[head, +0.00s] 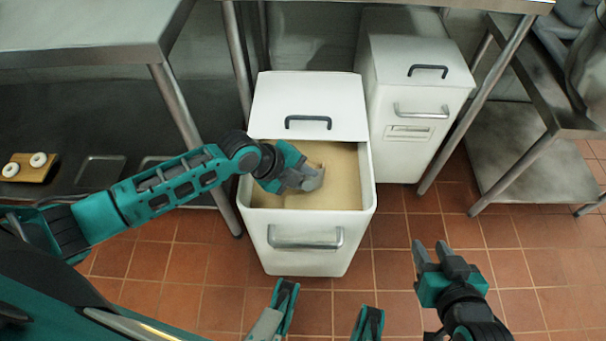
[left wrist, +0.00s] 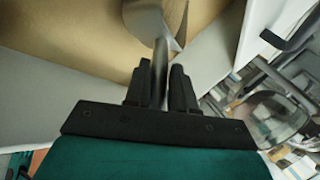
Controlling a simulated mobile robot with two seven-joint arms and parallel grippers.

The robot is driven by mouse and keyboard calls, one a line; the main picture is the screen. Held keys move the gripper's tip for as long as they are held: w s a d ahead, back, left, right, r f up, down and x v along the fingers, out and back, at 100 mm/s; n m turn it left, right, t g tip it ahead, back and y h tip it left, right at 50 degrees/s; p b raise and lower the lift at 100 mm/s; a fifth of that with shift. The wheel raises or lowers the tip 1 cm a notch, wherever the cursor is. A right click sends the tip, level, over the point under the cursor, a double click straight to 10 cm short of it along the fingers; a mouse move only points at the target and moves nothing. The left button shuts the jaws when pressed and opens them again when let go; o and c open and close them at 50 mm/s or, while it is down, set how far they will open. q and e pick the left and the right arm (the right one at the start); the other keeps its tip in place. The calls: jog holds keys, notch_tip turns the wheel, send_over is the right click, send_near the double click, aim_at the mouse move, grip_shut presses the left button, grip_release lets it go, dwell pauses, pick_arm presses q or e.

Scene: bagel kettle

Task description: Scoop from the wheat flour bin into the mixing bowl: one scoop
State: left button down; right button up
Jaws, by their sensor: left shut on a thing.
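The open white bin (head: 258,228) in the middle of the head view holds pale tan flour (head: 340,185), which also fills the upper left of the left wrist view (left wrist: 80,25). My left gripper (head: 296,180) is inside the bin's opening, shut on the handle of a metal scoop (head: 313,178). In the left wrist view the scoop's handle (left wrist: 160,62) runs between the fingers, and its curved head (left wrist: 145,18) is at or just above the flour; I cannot tell its load. My right gripper (head: 432,257) is open and empty over the floor. No mixing bowl is clearly identifiable.
The bin's lid (head: 310,98) is pushed back, with a dark handle. A second, closed white bin (head: 418,100) stands behind right. Steel tables flank both sides (head: 80,30) (head: 535,170). A shiny rounded vessel (left wrist: 272,118) shows in the left wrist view. The tiled floor (head: 400,290) in front is clear.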

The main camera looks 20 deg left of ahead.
dwell(0.5)
